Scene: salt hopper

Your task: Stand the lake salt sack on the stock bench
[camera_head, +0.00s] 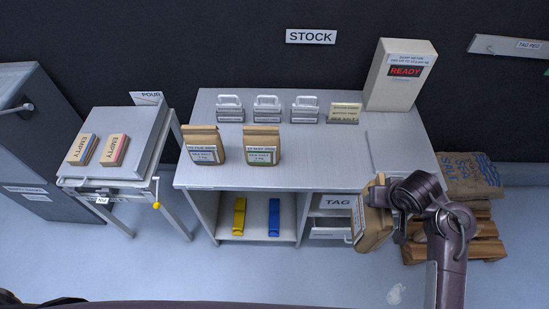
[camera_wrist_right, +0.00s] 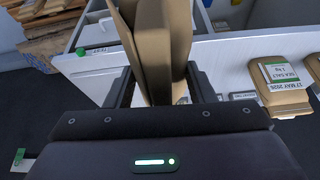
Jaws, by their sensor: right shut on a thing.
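My right gripper (camera_head: 378,196) is shut on a brown paper sack (camera_head: 371,228), held tilted in front of the stock bench's right part. The sack has a pale label that I cannot read. In the right wrist view the same sack (camera_wrist_right: 158,45) is clamped between the fingers (camera_wrist_right: 160,85). The stock bench (camera_head: 300,165) has a grey top with two similar brown sacks standing on its left half: one with a grey-striped label (camera_head: 204,146) and one with a green-striped label (camera_head: 262,146). My left gripper is not in view.
Several metal clips or weights (camera_head: 266,108) and a small sign (camera_head: 345,113) line the bench's back. A meter box reading READY (camera_head: 401,75) stands at the back right. The bench top's middle right is clear. A pouring stand (camera_head: 120,150) is left; stacked sacks (camera_head: 468,175) sit right.

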